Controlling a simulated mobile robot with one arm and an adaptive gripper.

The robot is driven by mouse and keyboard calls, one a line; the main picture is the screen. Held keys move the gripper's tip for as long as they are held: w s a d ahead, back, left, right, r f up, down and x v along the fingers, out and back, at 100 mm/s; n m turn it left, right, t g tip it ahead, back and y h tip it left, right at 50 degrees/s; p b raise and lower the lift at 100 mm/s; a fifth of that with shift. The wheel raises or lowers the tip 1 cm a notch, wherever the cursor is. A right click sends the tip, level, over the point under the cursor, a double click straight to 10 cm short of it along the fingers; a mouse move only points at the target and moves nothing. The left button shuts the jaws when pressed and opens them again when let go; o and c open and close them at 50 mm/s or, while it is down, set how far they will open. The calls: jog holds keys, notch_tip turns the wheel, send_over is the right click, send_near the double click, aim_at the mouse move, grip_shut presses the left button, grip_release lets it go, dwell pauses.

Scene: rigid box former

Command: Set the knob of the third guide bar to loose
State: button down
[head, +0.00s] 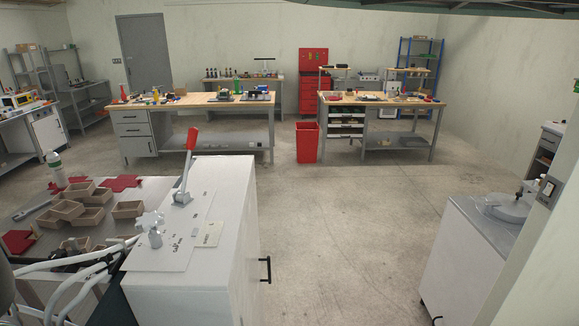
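I cannot make out a guide bar or its knob in the head view. A white cabinet (185,265) stands close in front at lower left. On its top are an upright lever with a red handle (192,140) and a small clear or shiny fitting (155,237) with small printed labels near it. To its left is a grey table (33,243) with several brown open boxes (127,209) and flat red pieces (122,183).
White hoses (70,265) run across the lower left, partly covering the table. Another white cabinet (465,265) with a round grey device (509,207) stands at right. The concrete floor (340,240) between is clear. Workbenches and a red bin (307,142) stand farther back.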

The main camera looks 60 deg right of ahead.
jog(key=shift+d, duration=0.15)
jog(key=c, duration=0.6)
grip_release()
jog(key=shift+c, duration=0.2)
jog(key=shift+a+m+h, duration=0.25)
jog(key=shift+m+h, duration=0.05)
jog(key=shift+h, duration=0.1)
jog(key=shift+m+h+p, duration=0.3)
jog(key=shift+m+h, duration=0.3)
jog(key=shift+h, duration=0.4)
jog(key=shift+a+f+m+g+h+b, duration=0.1)
jog(key=shift+m+g+h+b, duration=0.35)
jog(key=shift+m+h, duration=0.2)
